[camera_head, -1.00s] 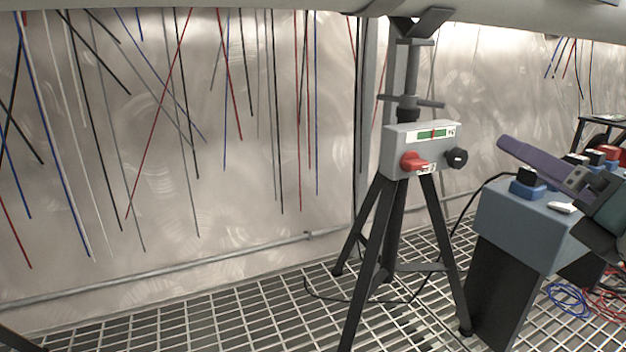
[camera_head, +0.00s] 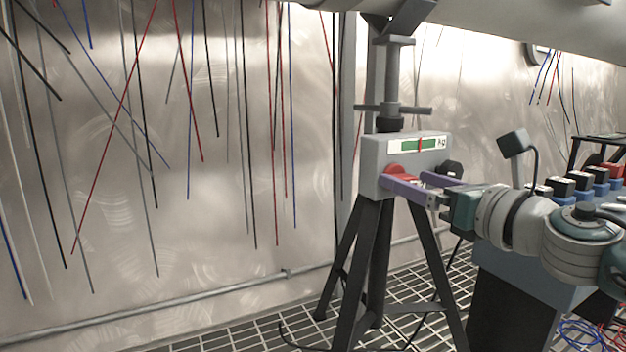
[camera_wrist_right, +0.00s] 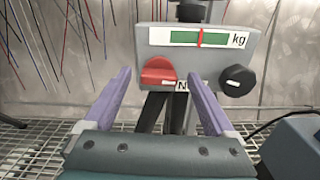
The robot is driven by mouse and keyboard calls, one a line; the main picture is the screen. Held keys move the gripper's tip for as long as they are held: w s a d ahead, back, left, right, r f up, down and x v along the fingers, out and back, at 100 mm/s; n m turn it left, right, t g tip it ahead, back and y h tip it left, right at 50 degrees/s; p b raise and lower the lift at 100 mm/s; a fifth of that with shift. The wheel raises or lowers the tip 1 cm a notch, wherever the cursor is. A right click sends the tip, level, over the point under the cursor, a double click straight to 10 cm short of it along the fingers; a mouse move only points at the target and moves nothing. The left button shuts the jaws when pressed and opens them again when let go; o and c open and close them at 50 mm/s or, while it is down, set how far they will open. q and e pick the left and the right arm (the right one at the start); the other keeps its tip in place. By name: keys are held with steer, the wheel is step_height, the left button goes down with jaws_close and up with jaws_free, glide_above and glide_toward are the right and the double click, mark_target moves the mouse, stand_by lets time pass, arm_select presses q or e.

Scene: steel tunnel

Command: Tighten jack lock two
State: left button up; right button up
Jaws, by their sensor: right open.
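The jack is a black tripod stand (camera_head: 375,260) with a grey box (camera_head: 376,153) on it. The box carries a green gauge with a red mark and "kg" (camera_wrist_right: 200,38), a red lever knob (camera_wrist_right: 158,72) at its lower left and a black knob (camera_wrist_right: 238,81) at its lower right. My right gripper (camera_head: 405,181) is open in front of the box, its purple fingers pointing at it. In the right wrist view the fingers (camera_wrist_right: 160,78) are spread, with the red knob between them, apart from both. In the head view a finger partly covers the red knob. My left gripper is out of view.
A grey-blue bench (camera_head: 535,275) with several black-and-blue buttons stands at the right. A large pipe (camera_head: 530,30) rests above the jack. Loose blue and red cables (camera_head: 585,335) lie at lower right. The grating floor (camera_head: 230,340) left of the tripod is clear.

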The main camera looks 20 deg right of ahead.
steer(key=shift+w+a, duration=0.1)
steer(key=shift+w, duration=0.45)
steer(key=c, duration=1.4)
